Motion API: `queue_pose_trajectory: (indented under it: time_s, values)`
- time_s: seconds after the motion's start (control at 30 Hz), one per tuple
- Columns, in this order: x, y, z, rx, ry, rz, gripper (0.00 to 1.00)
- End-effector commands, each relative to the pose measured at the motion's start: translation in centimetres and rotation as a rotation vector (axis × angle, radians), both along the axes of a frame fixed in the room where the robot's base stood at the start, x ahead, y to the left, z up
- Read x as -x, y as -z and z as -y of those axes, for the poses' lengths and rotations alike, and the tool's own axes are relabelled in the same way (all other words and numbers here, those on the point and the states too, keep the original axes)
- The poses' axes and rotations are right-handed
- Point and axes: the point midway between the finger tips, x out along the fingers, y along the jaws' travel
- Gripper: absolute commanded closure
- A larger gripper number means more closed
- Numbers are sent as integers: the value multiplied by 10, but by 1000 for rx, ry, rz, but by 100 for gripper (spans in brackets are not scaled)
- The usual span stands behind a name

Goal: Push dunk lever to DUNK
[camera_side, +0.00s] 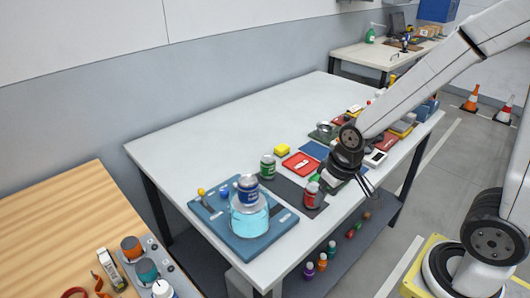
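A blue board (215,222) lies at the near left end of the white table. On it stands a clear tank (250,219) with light-blue liquid, and a blue can (247,188) sits at its top. A small lever with a yellow knob (201,191) stands at the board's left side, behind and left of the tank. Any DUNK lettering is too small to read. My gripper (368,188) is above the table's front edge, well to the right of the lever and apart from it. Its dark fingers are small, so I cannot tell how far apart they are.
A green can (267,167) and a red can (311,195) stand on a dark mat (287,190) between the board and my gripper. The table's back left is clear.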

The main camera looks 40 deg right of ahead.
Motion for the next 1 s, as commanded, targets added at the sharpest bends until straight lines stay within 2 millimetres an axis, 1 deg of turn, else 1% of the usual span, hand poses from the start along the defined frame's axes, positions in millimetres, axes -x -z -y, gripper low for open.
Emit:
queue_pose_trajectory:
  time_s: [0.17,0.4,0.53,0.77,1.0]
  values:
    - [-33,-3,-6,-57,168,-11,34]
    - [-95,-6,-20,-174,505,-44,34]
    - [-125,-6,-29,-238,682,-68,34]
    - [-175,-3,-46,-342,974,-120,34]
    - [-223,4,-67,-447,1281,-199,34]
